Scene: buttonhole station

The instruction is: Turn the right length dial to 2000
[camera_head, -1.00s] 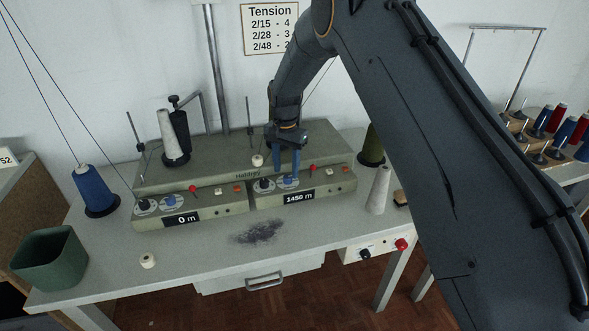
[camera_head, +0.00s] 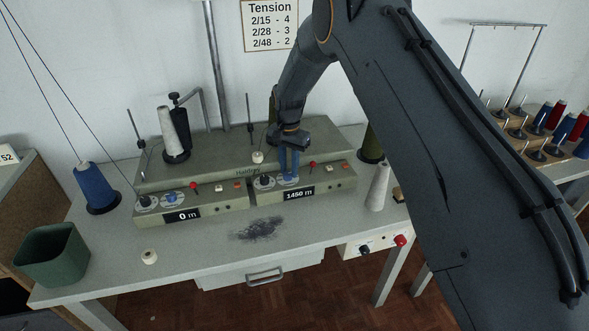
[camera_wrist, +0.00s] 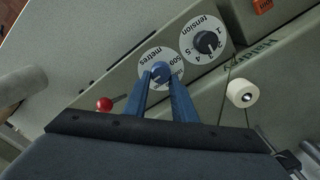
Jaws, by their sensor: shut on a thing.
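The right length dial (camera_wrist: 160,73) is a blue knob on a white disc marked "metres". It sits on the right unit of the green-grey winder (camera_head: 318,183), beside the black tension dial (camera_wrist: 206,42). My gripper (camera_head: 289,178) points down at that unit, its blue fingers shut on the length dial; the fingers also show in the wrist view (camera_wrist: 164,88). The right display (camera_head: 299,194) reads 1450 m. The left display (camera_head: 182,216) reads 0 m. The fingers hide much of the dial's scale.
A red lever (camera_wrist: 104,104) stands close to the fingers. A grey cone (camera_head: 378,187) stands right of the winder, a green bin (camera_head: 50,262) at front left.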

